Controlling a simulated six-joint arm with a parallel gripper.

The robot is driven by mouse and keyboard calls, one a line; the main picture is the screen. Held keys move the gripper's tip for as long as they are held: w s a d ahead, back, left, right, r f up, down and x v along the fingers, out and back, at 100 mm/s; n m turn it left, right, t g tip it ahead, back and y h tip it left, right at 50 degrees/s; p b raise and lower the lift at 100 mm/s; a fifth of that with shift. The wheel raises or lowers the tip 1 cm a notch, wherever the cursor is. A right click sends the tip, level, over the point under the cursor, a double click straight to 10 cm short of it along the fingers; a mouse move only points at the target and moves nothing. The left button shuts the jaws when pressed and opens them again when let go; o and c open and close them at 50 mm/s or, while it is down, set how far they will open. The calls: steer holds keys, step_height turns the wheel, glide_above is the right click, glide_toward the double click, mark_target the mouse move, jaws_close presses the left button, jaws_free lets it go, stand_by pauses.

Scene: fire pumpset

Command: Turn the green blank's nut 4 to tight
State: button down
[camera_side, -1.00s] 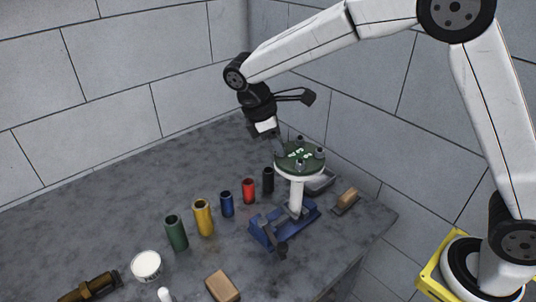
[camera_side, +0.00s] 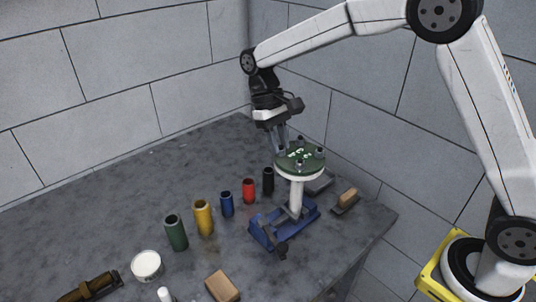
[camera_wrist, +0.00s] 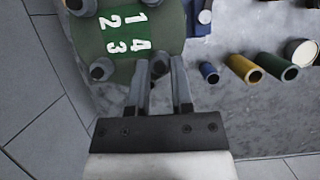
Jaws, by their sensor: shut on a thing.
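The green blank (camera_side: 292,166) is a round plate on a white post, with white digits 1 to 4 and several grey upright nuts on its rim. In the wrist view the green blank (camera_wrist: 88,42) fills the upper left. Nut 4 (camera_wrist: 158,68), by the digit 4, stands between the two fingers of my gripper (camera_wrist: 160,66). My gripper is shut on it, pointing down at the blank's left rim in the side view (camera_side: 281,148). The fingers partly hide nut 4; its tightness cannot be told.
The post stands in a blue vise (camera_side: 268,232). Green (camera_side: 176,233), yellow (camera_side: 203,218), blue (camera_side: 227,204), red (camera_side: 249,190) and black (camera_side: 268,180) cylinders stand in a row to its left. A wood-backed brush (camera_side: 347,198) lies right. The back-left table is clear.

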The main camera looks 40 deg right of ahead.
steer(key=shift+r+m+y, duration=0.1)
steer(key=shift+m+y, duration=0.4)
steer(key=shift+m, duration=0.7)
steer(key=c, duration=0.5)
jaws_free()
steer(key=shift+d, duration=0.1)
steer(key=v, duration=0.7)
steer(key=shift+r, duration=0.35)
steer(key=shift+w, duration=0.1)
